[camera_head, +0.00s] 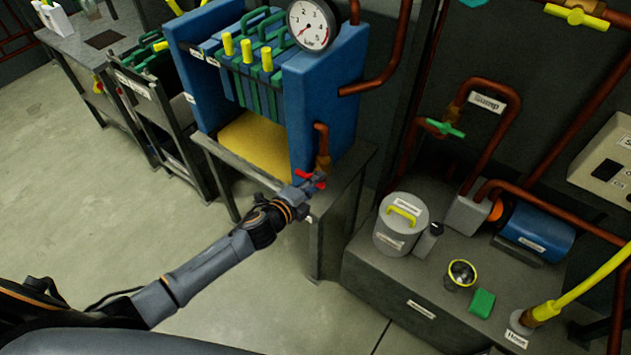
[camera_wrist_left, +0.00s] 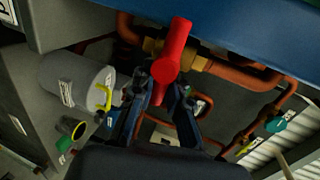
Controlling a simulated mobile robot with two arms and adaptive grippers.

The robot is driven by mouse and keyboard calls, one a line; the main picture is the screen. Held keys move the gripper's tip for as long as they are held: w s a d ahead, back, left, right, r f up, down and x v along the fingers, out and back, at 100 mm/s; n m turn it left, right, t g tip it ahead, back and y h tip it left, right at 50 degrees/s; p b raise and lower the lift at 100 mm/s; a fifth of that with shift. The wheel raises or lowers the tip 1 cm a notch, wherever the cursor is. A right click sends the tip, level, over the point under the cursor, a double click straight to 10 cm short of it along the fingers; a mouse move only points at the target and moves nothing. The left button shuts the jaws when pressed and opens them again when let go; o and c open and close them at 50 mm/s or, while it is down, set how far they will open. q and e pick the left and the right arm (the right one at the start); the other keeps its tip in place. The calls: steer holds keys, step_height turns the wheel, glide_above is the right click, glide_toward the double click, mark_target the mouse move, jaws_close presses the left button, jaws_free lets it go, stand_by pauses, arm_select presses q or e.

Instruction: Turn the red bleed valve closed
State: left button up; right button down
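The red bleed valve handle (camera_head: 314,180) sits on a brass fitting below a copper pipe at the front right of the blue filter press. In the left wrist view the red handle (camera_wrist_left: 174,52) is large, in front of the brass valve body (camera_wrist_left: 198,62), and its lower end reaches down between my fingers. My left gripper (camera_head: 306,187) is at the handle. In the left wrist view its two fingers (camera_wrist_left: 163,98) stand apart, one on each side of the handle's lower end, with gaps visible. My right gripper is not in view.
The blue press (camera_head: 325,95) with a pressure gauge (camera_head: 313,24) stands on a metal table, close above the valve. To the right, a grey bench (camera_head: 400,275) holds a lidded canister (camera_head: 401,224), a blue motor (camera_head: 537,233) and copper pipes. The floor at left is clear.

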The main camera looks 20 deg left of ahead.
arm_select(q)
steer(key=shift+o, duration=0.3)
steer(key=v, duration=1.2)
steer(key=shift+s+d+f, duration=0.1)
